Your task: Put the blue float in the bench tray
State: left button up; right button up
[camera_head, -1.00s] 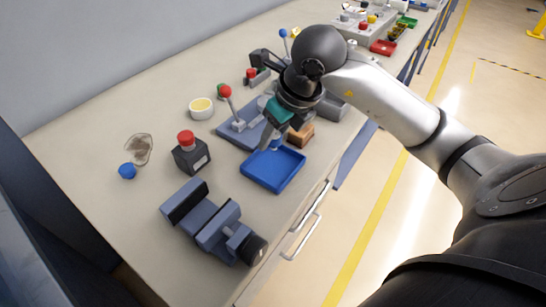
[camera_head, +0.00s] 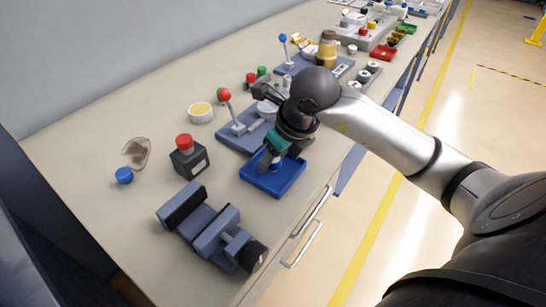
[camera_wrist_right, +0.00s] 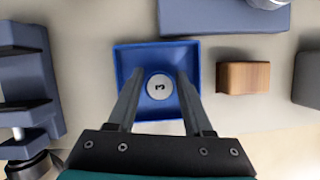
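The blue bench tray (camera_head: 288,182) is a shallow square tray near the bench's front edge. It also shows in the right wrist view (camera_wrist_right: 123,62). My right gripper (camera_head: 270,164) points down into it, with its two dark fingers around the blue float (camera_head: 277,164). In the right wrist view the float's round pale top (camera_wrist_right: 158,87), marked 3, sits between the fingertips over the tray. The fingers look shut on it. Whether its underside touches the tray floor is hidden. My left gripper is not in view.
A wooden block (camera_wrist_right: 243,77) stands close beside the tray. A red-knobbed lever on a plate (camera_head: 238,125) stands behind. A blue cap (camera_head: 124,175) lies far left.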

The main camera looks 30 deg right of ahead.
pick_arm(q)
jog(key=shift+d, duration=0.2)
pick_arm(e)
jog(key=shift+o, duration=1.4)
jog(key=shift+r, duration=0.25)
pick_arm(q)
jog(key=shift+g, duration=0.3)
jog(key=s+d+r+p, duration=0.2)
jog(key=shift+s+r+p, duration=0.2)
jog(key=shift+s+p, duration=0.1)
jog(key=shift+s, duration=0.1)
pick_arm(e)
jog(key=v, duration=1.1)
jog(key=shift+s+r, duration=0.3)
jog(key=shift+r, duration=0.05)
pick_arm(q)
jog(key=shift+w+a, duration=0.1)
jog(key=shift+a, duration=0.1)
pick_arm(e)
jog(key=shift+d, duration=0.1)
